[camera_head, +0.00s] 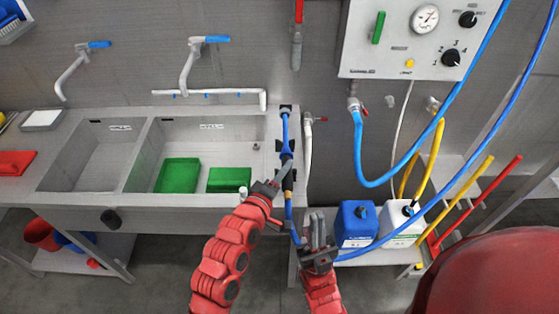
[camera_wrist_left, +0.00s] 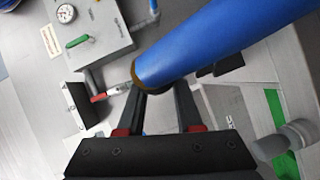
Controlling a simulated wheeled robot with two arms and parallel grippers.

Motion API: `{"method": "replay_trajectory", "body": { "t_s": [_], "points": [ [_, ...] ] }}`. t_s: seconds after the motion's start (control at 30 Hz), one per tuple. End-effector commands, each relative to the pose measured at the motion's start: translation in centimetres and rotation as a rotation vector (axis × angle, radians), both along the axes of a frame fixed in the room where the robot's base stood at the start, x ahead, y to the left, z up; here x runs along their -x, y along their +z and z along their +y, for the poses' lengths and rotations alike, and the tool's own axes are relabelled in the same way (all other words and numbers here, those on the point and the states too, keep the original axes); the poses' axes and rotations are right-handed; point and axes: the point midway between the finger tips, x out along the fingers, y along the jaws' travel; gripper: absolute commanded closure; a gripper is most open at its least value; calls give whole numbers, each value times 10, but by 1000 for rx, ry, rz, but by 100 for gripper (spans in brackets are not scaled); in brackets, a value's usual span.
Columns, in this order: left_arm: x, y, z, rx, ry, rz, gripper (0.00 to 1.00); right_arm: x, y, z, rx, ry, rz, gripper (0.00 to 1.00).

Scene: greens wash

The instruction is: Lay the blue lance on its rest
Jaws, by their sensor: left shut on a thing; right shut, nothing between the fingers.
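The blue lance (camera_head: 286,130) stretches along the right end of the sink counter, its far end near the wall. In the left wrist view its thick blue body (camera_wrist_left: 215,40) runs from the upper right to the fingertips. My left gripper (camera_head: 284,181) is shut on the lance near its brown section; the fingers (camera_wrist_left: 160,90) partly hide behind it. Black bracket pieces (camera_head: 279,146), seemingly the rest, lie by the lance on the counter; I cannot tell whether the lance touches them. My right gripper (camera_head: 318,222) is shut and empty, below and right of the left one.
A steel double sink (camera_head: 143,150) with green crates (camera_head: 178,174) lies to the left. A control box (camera_head: 405,40) with hoses hangs at the right. Blue (camera_head: 356,222) and white (camera_head: 401,222) canisters stand right of my right gripper.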

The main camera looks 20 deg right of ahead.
Motion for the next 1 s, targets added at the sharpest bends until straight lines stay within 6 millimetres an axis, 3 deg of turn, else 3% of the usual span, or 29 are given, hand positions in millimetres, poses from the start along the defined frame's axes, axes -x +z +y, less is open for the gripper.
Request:
{"method": "replay_trajectory", "body": {
  "t_s": [0.43,1.0],
  "points": [
    [2,-3,2,-6,-3,-5,90,0,-10,0,0,0,0,100],
    [2,-65,2,-5,-3,-4,90,0,-59,0,0,0,0,100]
  ]
}}
